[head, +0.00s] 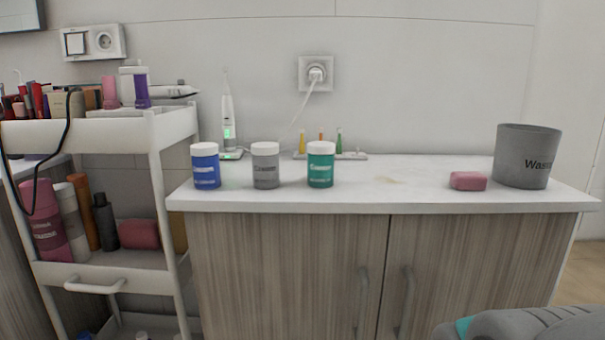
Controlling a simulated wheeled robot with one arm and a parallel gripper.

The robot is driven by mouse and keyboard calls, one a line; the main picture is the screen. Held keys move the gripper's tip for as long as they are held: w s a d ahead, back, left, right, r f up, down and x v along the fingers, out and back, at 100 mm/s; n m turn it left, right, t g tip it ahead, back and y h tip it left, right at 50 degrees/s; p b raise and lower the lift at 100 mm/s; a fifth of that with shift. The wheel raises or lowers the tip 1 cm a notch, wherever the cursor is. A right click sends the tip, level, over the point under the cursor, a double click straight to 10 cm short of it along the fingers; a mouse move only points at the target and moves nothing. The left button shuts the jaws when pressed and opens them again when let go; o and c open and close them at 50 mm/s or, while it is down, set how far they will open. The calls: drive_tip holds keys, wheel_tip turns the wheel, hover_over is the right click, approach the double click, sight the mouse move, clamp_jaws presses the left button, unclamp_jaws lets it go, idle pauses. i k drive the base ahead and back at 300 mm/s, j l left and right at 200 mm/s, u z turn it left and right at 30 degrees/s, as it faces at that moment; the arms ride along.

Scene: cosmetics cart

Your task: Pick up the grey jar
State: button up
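The grey jar (265,170) has a white lid and stands upright on the white countertop (420,196), near its front edge. It is between a blue jar (205,170) on its left and a teal jar (320,169) on its right, with small gaps on both sides. All three have white lids. My gripper is not in view.
An electric toothbrush on a charger (227,125) and a small stand with coloured pieces (331,155) are behind the jars. A pink soap bar (467,181) and grey waste bin (526,157) are at right. A loaded white cart (152,133) stands left.

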sight(265, 156)
drive_tip(key=k+l+u, duration=0.1)
drive_tip(key=k+u, duration=0.15)
drive_tip(key=u, duration=0.15)
drive_tip(key=k+u, duration=0.2)
drive_tip(key=u, duration=0.15)
drive_tip(key=k+u, duration=0.25)
drive_tip(key=u, duration=0.15)
